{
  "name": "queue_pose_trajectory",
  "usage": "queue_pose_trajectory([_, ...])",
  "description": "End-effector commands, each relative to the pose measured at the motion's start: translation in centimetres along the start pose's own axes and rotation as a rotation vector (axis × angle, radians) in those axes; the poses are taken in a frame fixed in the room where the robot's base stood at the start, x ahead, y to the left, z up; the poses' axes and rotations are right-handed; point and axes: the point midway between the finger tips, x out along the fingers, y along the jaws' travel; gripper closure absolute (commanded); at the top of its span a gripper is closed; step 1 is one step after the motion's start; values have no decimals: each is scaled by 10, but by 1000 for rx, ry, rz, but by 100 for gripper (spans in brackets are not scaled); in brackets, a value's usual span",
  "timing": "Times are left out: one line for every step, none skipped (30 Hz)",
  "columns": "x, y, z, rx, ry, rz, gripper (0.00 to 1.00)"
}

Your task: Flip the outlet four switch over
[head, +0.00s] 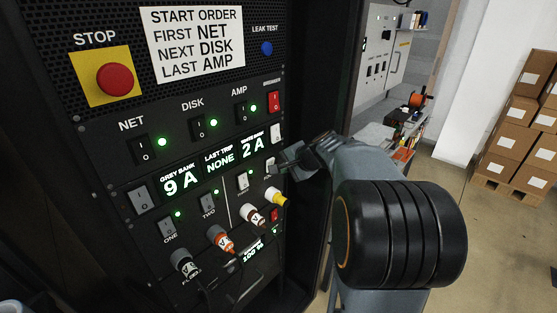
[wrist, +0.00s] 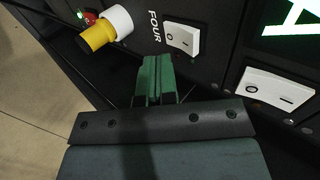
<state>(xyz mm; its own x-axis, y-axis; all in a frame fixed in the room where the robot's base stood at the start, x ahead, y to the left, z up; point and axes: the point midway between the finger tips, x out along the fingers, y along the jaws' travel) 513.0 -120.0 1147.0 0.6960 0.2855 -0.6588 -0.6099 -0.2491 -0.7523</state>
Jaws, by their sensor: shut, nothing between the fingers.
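The outlet four switch (wrist: 182,38) is a white rocker marked O and a bar, beside the word FOUR in the wrist view. Which side is pressed in is hard to tell. A yellow and white plug (wrist: 105,30) sits beside the FOUR label, and also shows in the head view (head: 276,197).
Another white rocker (wrist: 275,88) is right of my fingers in the wrist view. Outlet switches one (head: 166,227), two (head: 208,204) and three (head: 242,182) lie to the left. A red stop button (head: 115,79) is at the upper left. Boxes (head: 525,120) stand far right.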

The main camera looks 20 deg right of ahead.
Motion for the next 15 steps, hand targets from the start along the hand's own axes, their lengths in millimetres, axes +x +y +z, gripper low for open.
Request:
queue_pose_trajectory([2,-8,1,-1,-2,0,100])
queue_pose_trajectory([4,-11,1,-1,-3,0,100])
queue_pose_trajectory([7,-14,1,-1,-2,0,100])
queue_pose_trajectory([9,-16,0,-1,-1,0,100])
queue_pose_trajectory([10,-17,0,-1,-1,0,100])
queue_pose_trajectory([12,-19,0,-1,-1,0,100])
queue_pose_trajectory([14,-20,0,-1,-2,0,100])
queue_pose_trajectory([15,-21,0,-1,-2,0,100])
queue_pose_trajectory([16,-22,1,-1,-2,0,100])
queue_pose_trajectory([17,-22,0,-1,-1,0,100])
queue_pose_trajectory([17,-23,0,-1,-1,0,100])
queue_pose_trajectory([18,-23,0,-1,0,-1,100])
queue_pose_trajectory([18,-23,0,-1,0,-1,100])
queue_pose_trajectory([18,-24,0,-1,0,-1,100])
queue_pose_trajectory([18,-24,0,-1,0,-1,100])
